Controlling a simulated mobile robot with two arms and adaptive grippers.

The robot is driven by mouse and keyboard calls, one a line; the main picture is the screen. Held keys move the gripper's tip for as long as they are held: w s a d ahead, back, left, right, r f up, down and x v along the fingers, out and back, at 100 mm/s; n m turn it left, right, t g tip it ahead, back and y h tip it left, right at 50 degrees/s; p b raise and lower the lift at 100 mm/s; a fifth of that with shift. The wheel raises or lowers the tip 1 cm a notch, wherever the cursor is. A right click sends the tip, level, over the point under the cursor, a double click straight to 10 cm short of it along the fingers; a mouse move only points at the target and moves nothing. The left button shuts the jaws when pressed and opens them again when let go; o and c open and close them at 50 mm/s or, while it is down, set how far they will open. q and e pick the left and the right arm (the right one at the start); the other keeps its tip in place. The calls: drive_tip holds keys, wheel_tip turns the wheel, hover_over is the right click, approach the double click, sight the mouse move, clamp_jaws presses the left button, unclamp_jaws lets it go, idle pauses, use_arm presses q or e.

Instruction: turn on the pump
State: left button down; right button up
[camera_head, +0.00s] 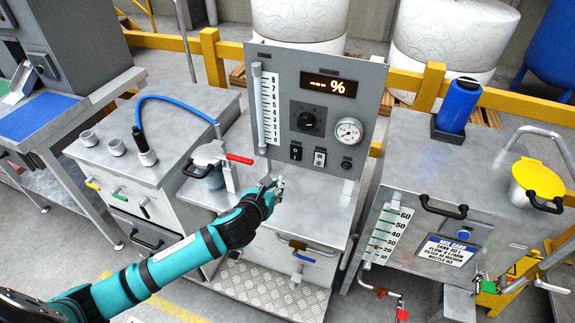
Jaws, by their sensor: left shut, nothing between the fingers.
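A grey control panel (262,60) stands upright at the centre back. It carries a display (329,84) reading "-- %", a black rotary knob (307,121), a round gauge (348,131), a black switch (296,152), a white switch (320,158) and a green button (347,165). The small labels are too small to read, so I cannot tell which control is the pump's. My left gripper (277,183) is shut and empty, in front of and below the panel's switches, apart from them. My right gripper is out of view.
A lidded pot (207,165) with a red lever (240,158) stands left of my gripper. At right is a metal tank (400,160) with a blue bottle (459,104) and yellow lid (538,178). The panel's front is unobstructed.

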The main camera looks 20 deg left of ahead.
sight(294, 160)
use_arm(q)
drive_tip(key=x, duration=0.8)
drive_tip(key=r+p+x, duration=0.1)
drive_tip(key=x, duration=0.3)
drive_tip(key=shift+w+d+f, duration=0.1)
drive_tip(key=shift+w, duration=0.5)
drive_tip(key=shift+f+b, duration=0.2)
drive_tip(key=shift+b, duration=0.1)
drive_tip(key=t+b, duration=0.1)
drive_tip(key=b, duration=0.3)
drive_tip(key=shift+w+f, duration=0.3)
drive_tip(key=shift+w, duration=0.05)
drive_tip(key=shift+w+r+t, duration=0.15)
drive_tip(key=shift+t, duration=0.25)
drive_tip(key=shift+r, duration=0.2)
drive_tip(key=shift+w+f, duration=0.1)
drive_tip(key=shift+w, duration=0.05)
